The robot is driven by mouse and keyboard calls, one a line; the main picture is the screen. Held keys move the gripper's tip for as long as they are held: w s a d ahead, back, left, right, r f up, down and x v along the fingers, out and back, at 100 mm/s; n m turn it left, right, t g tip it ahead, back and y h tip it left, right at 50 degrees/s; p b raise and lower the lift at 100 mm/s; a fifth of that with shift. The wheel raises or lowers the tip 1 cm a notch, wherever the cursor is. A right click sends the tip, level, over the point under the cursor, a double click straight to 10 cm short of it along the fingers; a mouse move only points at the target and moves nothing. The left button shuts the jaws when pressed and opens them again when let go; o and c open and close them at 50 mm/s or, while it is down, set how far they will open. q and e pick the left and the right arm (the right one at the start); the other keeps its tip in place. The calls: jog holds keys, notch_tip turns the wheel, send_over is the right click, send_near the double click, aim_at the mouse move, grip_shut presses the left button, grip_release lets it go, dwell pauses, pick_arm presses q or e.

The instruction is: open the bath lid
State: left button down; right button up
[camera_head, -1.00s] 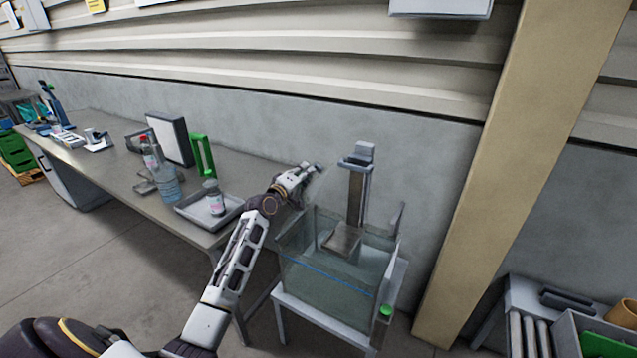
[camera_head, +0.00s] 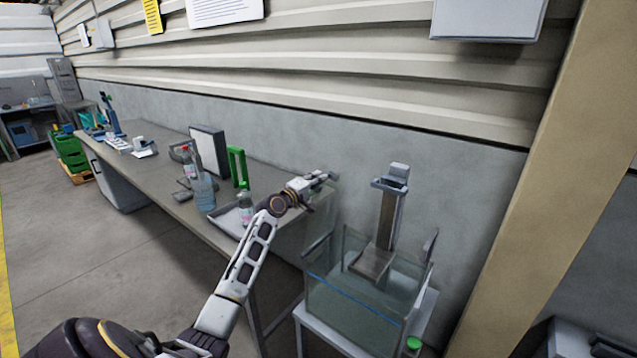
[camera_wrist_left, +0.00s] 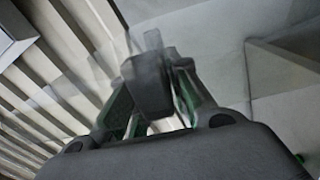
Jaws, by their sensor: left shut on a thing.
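The bath is a clear glass tank (camera_head: 345,305) of greenish water on a pale stand at the lower right of the head view. My left gripper (camera_head: 328,178) is above the tank's left back side. In the wrist view its fingers (camera_wrist_left: 152,100) are shut on a dark grey handle (camera_wrist_left: 150,85). A faint clear sheet, the bath lid (camera_head: 322,213), hangs steeply tilted below the gripper. Its lower edge is hard to make out. The tank's top looks uncovered. My right gripper is not in view.
A grey post with a platform (camera_head: 372,262) stands in the tank. Left of the tank is a long bench (camera_head: 160,155) with a tray, a small bottle (camera_head: 245,207), a larger bottle (camera_head: 203,190) and a green frame (camera_head: 238,167). The wall is close behind.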

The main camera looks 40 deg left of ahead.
pick_arm(q)
jog(key=c, duration=1.3)
grip_release()
jog(key=shift+s, duration=0.1)
jog(key=s, duration=1.1)
jog(key=shift+s+a, duration=0.2)
jog(key=shift+s, duration=0.2)
